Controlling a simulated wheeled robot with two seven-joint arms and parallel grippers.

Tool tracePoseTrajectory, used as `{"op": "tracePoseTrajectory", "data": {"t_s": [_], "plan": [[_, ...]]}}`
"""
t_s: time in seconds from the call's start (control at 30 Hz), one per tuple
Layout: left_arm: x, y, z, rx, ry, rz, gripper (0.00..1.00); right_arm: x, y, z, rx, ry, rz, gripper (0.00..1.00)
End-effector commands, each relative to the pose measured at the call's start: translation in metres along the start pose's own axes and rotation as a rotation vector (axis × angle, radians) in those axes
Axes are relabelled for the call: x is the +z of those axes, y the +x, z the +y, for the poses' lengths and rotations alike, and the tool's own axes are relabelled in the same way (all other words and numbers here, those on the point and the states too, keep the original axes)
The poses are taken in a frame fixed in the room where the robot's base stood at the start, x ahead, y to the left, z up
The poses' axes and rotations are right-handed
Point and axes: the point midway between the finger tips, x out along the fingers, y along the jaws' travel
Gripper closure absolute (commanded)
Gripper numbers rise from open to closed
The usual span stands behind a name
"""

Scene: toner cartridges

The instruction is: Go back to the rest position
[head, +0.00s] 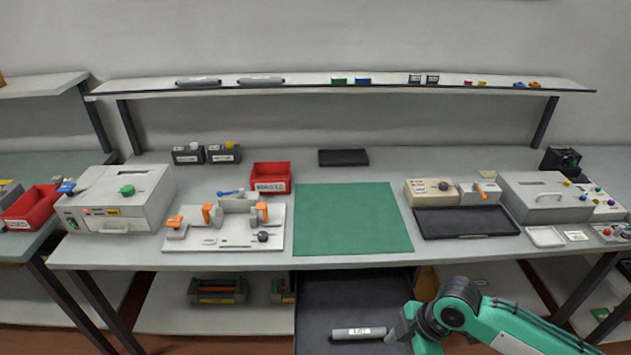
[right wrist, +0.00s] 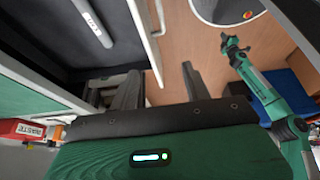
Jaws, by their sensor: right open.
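My right gripper (head: 400,328) is at the bottom right of the head view, by the open drawer (head: 350,290). In the right wrist view its two dark fingers (right wrist: 108,92) stand apart with nothing between them. A grey toner cartridge (head: 357,333) with a white label lies in the drawer, just left of the gripper in the head view and apart from the fingers in the right wrist view (right wrist: 92,22). My left gripper (right wrist: 232,45) is out of the head view; it shows small in the right wrist view, at the end of a green arm, its jaws too small to judge.
The workbench carries a green mat (head: 352,218), a red bin (head: 270,186), a fixture board (head: 225,247), a black tray (head: 466,236) and grey machines (head: 545,205). A shelf (head: 330,93) with cartridges runs behind. The open drawer juts out below the bench edge beside my right arm.

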Motion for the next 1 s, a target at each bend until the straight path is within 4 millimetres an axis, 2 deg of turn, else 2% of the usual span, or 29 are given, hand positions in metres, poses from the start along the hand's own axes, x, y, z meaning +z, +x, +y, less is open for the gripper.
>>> {"op": "tracePoseTrajectory", "data": {"t_s": [0.37,0.63,0.77,0.87,1.0], "plan": [[0.0,0.0,0.0,0.0,0.0,0.0,1.0,-0.028,0.018,-0.019,0.064,0.086,0.04,0.52],[0.0,0.0,0.0,0.0,0.0,0.001,1.0,-0.048,0.029,-0.042,0.17,0.299,0.091,0.52],[0.0,0.0,0.0,0.0,0.0,0.0,1.0,-0.044,0.028,-0.054,0.241,0.476,0.1,0.52],[0.0,0.0,0.0,0.0,0.0,0.0,1.0,-0.032,0.026,-0.066,0.293,0.631,0.093,0.52],[0.0,0.0,0.0,0.0,0.0,0.0,1.0,-0.007,0.021,-0.086,0.364,0.854,0.059,0.52]]}}
